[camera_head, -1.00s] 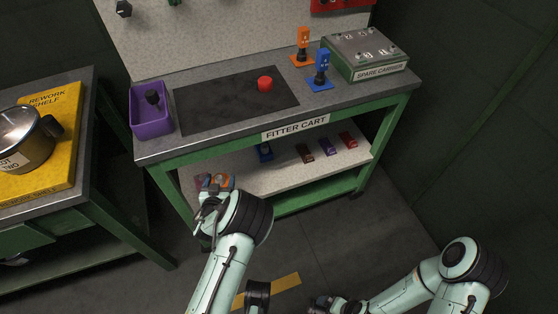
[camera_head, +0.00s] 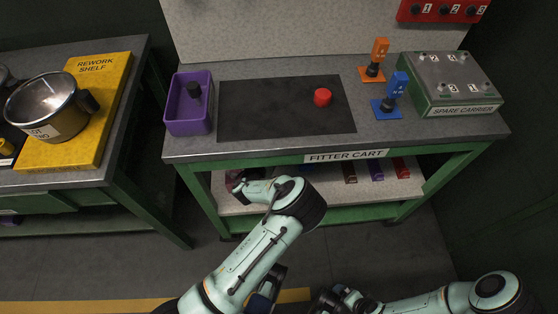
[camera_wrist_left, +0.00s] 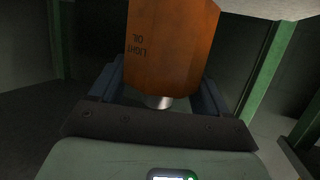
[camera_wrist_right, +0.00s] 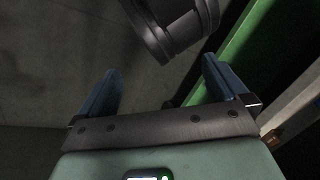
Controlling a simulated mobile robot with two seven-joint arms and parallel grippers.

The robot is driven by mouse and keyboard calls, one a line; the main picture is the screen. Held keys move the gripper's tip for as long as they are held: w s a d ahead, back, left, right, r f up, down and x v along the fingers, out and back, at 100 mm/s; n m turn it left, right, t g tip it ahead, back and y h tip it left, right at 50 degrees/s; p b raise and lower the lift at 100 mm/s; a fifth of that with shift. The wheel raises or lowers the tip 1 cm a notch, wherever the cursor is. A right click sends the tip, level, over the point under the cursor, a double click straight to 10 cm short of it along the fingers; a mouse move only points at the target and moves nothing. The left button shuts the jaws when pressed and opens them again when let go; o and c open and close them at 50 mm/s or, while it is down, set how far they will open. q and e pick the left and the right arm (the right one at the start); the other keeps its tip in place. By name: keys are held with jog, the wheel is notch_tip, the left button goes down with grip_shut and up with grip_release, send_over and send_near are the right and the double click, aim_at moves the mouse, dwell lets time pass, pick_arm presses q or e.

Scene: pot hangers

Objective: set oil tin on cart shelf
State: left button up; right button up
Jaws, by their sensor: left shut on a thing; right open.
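The orange oil tin (camera_wrist_left: 170,45), marked LIGHT OIL, fills the top of the left wrist view, its metal neck (camera_wrist_left: 160,102) toward my gripper's palm. My left gripper (camera_wrist_left: 160,80) is shut on the tin. In the head view my left gripper (camera_head: 240,182) reaches in under the cart top at the left end of the cart shelf (camera_head: 335,193). The tin is mostly hidden there, and I cannot tell whether it touches the shelf. My right gripper (camera_wrist_right: 162,68) is open and empty, low in front of the cart.
Several small coloured items, including a purple one (camera_head: 376,172), stand along the right of the shelf. The cart top (camera_head: 240,150) is above my left gripper. It holds a purple bin (camera_head: 188,122), red knob (camera_head: 322,97) and spare carrier (camera_head: 450,85). A green leg (camera_head: 200,200) stands left of the shelf.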

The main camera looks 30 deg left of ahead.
pick_arm(q)
notch_tip(320, 180, down, 4)
jog(key=shift+r+b, duration=0.1)
jog(key=shift+b, duration=0.35)
notch_tip(320, 180, down, 3)
jog(key=shift+f+b, duration=0.1)
jog(key=shift+b, duration=0.5)
jog(key=shift+f, duration=0.3)
jog(key=shift+r, duration=0.1)
pick_arm(e)
jog(key=shift+t+h, duration=0.4)
jog(key=shift+t, duration=0.2)
jog(key=w+f, duration=0.1)
jog(key=w+d+f, duration=0.1)
jog(key=w, duration=0.1)
jog(key=w+d+f, duration=0.1)
jog(key=shift+w, duration=0.15)
pick_arm(q)
jog(key=o, duration=1.1)
pick_arm(e)
jog(key=shift+d, duration=0.1)
